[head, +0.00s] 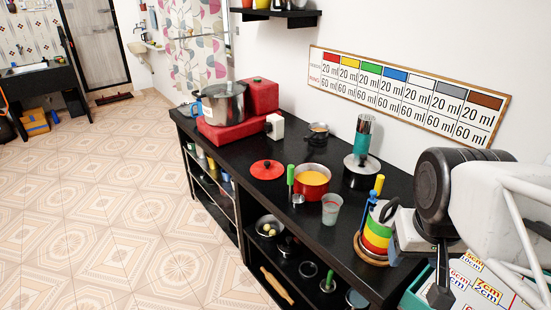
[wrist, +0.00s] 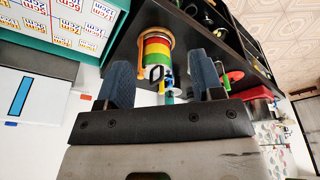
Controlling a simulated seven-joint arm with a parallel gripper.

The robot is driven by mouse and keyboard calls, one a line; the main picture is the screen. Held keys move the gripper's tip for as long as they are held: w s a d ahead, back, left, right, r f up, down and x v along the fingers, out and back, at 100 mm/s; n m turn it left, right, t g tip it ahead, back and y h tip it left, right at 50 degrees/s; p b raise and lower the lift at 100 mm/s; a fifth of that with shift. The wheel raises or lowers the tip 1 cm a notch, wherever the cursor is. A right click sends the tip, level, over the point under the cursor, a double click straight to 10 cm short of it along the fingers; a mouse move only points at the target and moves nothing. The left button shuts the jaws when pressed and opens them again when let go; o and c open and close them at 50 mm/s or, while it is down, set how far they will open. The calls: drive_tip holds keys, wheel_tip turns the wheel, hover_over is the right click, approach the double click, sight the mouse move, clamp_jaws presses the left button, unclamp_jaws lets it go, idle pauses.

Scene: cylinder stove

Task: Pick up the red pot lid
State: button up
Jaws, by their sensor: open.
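The red pot lid (head: 267,169) lies flat on the black counter (head: 235,150) in the head view, with a dark knob on top. Just right of it stands a red pot (head: 311,187) with orange contents. My gripper (wrist: 163,78) shows in the wrist view with its two blue-grey fingers apart and nothing between them. The striped container is beyond the fingers, so my gripper is well away from the lid.
A green-handled utensil (head: 290,186) stands between lid and pot. A large steel pot (head: 226,103) stands on a red block behind the lid.

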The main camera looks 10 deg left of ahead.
drive_tip(key=w+a+r+n+g+h, duration=0.1)
drive_tip(key=w+a+n+h, duration=0.3)
drive_tip(key=w, duration=1.2)
drive_tip(key=w+a+n+g+h, duration=0.1)
drive_tip(key=w+a+n, duration=0.35)
drive_tip(key=w, duration=1.25)
drive_tip(key=n+t+h, duration=0.5)
drive_tip(key=n+h, duration=0.2)
drive_tip(key=n, duration=0.7)
hover_over(256, 170)
drive_tip(key=s+a, duration=0.1)
drive_tip(key=a, duration=0.1)
wheel_tip(256, 170, down, 29)
drive_tip(key=shift+s+r, duration=0.1)
drive_tip(key=shift+r, duration=0.05)
drive_tip(key=shift+x, duration=1.25)
drive_tip(key=shift+g, duration=0.3)
